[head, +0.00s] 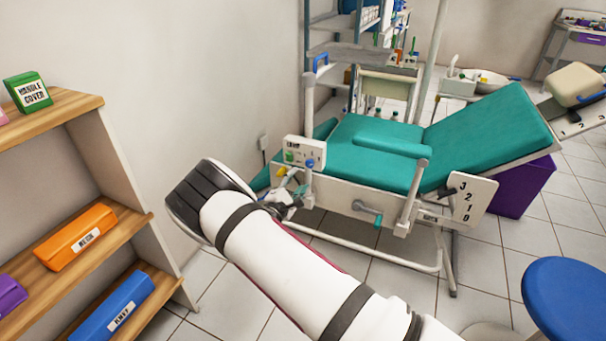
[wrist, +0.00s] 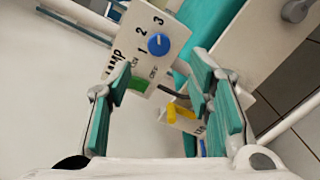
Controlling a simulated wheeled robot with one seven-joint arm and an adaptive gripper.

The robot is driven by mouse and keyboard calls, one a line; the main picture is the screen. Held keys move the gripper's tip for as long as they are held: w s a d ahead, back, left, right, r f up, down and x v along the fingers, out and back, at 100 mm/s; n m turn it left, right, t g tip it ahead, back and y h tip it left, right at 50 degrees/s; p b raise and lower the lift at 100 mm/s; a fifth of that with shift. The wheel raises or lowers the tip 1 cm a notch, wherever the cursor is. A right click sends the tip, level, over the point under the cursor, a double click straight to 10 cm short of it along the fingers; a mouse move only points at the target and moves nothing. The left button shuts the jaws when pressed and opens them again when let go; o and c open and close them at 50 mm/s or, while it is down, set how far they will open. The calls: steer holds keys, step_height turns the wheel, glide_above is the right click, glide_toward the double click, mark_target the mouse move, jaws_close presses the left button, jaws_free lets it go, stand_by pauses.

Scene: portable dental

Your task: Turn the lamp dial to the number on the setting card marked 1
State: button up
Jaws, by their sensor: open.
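The lamp box (head: 301,150) is a white panel at the near left end of the dental chair. Its round blue dial (head: 310,164) also shows in the wrist view (wrist: 158,44), with 1, 2 and 3 printed around it; I cannot clearly tell where it points. A green switch (wrist: 137,84) sits below the dial in that view. My gripper (wrist: 152,78) is open, its teal fingers apart and empty, with the box beyond them. In the head view my gripper (head: 287,198) is just below the box. I cannot make out a setting card marked 1.
A yellow lever (wrist: 181,112) is close to the right finger. The teal chair (head: 370,145) has a crank (head: 368,210) and a panel numbered 3 to 0 (head: 467,203). Shelves (head: 125,180) stand left, a blue stool (head: 568,295) right.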

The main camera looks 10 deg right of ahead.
steer(key=shift+v, duration=1.8)
steer(key=s+d+r+m+g+h, duration=0.1)
steer(key=s+d+r+m+g, duration=0.6)
steer(key=s+d+r, duration=0.35)
steer(key=s+d+r+m+g, duration=0.75)
steer(key=s+r, duration=0.35)
steer(key=r, duration=0.3)
steer(key=s+a+r+m+g+y, duration=0.1)
steer(key=s+r+y, duration=0.15)
steer(key=s, duration=0.65)
steer(key=s+r+m+g+y, duration=0.15)
steer(key=s+y, duration=0.25)
steer(key=s, duration=0.5)
steer(key=s+a+t+y, duration=0.4)
steer(key=s+a, duration=0.5)
steer(key=s, duration=0.6)
step_height(320, 180, up, 23)
steer(key=t+y+p, duration=0.1)
steer(key=t+p, duration=0.1)
steer(key=p, duration=1.9)
steer(key=shift+a+t, duration=0.25)
steer(key=shift+t, duration=0.05)
